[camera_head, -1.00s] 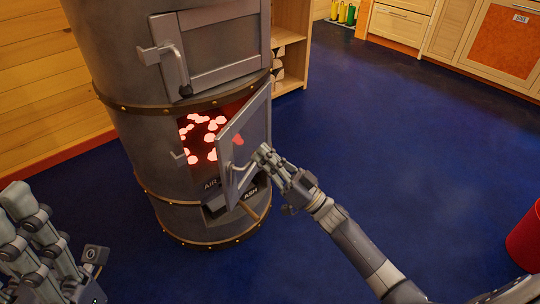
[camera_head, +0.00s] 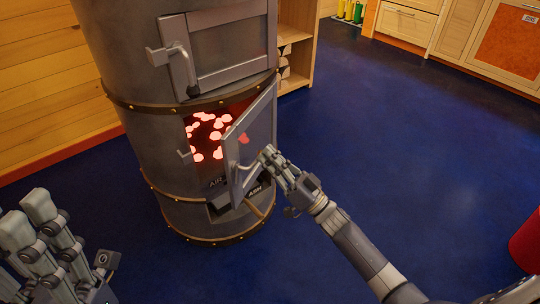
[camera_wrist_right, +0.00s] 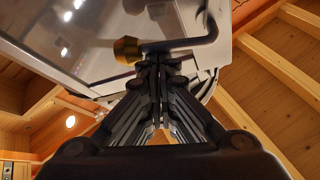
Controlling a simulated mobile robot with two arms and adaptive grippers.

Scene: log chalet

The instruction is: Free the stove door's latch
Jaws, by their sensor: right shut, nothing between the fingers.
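The grey cylindrical stove (camera_head: 150,110) stands at left centre. Its lower door (camera_head: 254,122) is ajar, swung out to the right, with glowing coals (camera_head: 212,137) behind it. The door's bent handle (camera_head: 246,166) is partly hidden by my right gripper (camera_head: 267,154). In the right wrist view the handle (camera_wrist_right: 185,43) is a dark bent rod with a brass nut (camera_wrist_right: 127,50) at one end. My right gripper (camera_wrist_right: 155,60) is shut and empty, its tips close to the rod; contact is unclear. My left gripper (camera_head: 35,215) is low at left, away from the stove; its jaw opening is unclear.
The upper stove door (camera_head: 232,48) is shut, with its own bent handle (camera_head: 183,62). A wooden shelf (camera_head: 300,45) stands behind the stove. A red object (camera_head: 526,240) is at the right edge. The blue floor (camera_head: 400,130) is clear.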

